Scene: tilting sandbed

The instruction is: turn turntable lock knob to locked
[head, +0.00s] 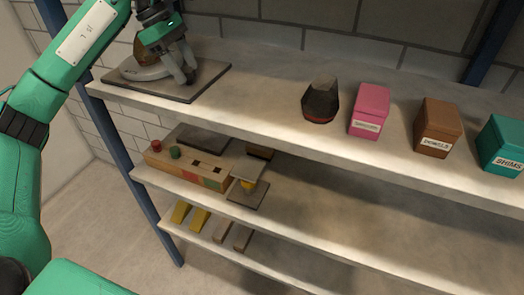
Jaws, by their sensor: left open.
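The turntable (130,72) is a grey round disc on a dark square base (201,84) at the left end of the top shelf. My left gripper (178,74) reaches down over it from above, open, with its fingers at the right side of the disc. A brown object (146,43) stands on or behind the disc, partly covered by the gripper. I cannot make out the lock knob; the gripper may be hiding it. Whether the fingers touch anything is unclear. My right gripper is not in view.
The top shelf (260,75) also holds a dark tapered object (320,100), a pink box (369,110), a brown box (437,127) and a teal box (503,145). A wooden block with pegs (187,166) sits below. Blue posts flank the shelves. The top shelf's middle left is clear.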

